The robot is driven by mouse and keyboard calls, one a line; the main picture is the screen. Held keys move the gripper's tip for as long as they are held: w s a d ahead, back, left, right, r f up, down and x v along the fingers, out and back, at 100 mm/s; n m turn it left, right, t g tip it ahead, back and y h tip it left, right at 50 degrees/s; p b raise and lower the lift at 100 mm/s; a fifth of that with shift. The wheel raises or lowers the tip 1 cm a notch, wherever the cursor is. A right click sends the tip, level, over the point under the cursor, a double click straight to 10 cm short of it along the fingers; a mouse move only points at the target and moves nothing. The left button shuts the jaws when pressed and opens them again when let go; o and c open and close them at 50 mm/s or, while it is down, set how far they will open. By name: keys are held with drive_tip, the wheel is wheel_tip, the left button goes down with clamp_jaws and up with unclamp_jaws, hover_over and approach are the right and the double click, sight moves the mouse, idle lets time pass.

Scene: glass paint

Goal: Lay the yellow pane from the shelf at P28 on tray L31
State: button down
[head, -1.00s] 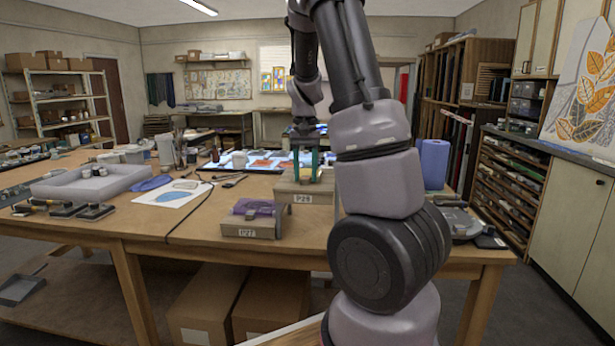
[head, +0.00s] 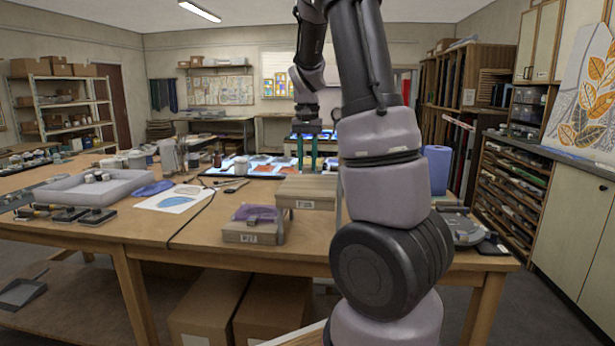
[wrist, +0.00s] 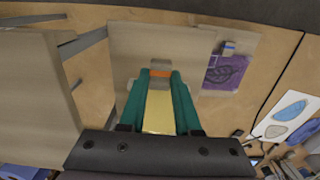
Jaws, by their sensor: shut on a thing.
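My gripper (head: 307,165) has green fingers and hangs just above the wooden shelf P28 (head: 312,186), apart from its top. In the wrist view my gripper (wrist: 160,80) is shut on the yellow pane (wrist: 159,114), a narrow yellow piece between the fingers. An orange patch shows near the fingertips. The pane cannot be made out in the head view. A lit tray-like surface (head: 236,171) with blue and red panes lies on the table behind the shelf. I cannot read a label L31 on it.
Wooden stand P27 (head: 240,237) holds a purple pane (head: 256,212), left of P28. A pale tray (head: 62,190) with small jars, a patterned sheet (head: 172,203) and a dark cable lie left. A blue roll (head: 437,170) stands right. Jars stand behind.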

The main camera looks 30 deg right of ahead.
drive_tip(key=shift+r, duration=3.9)
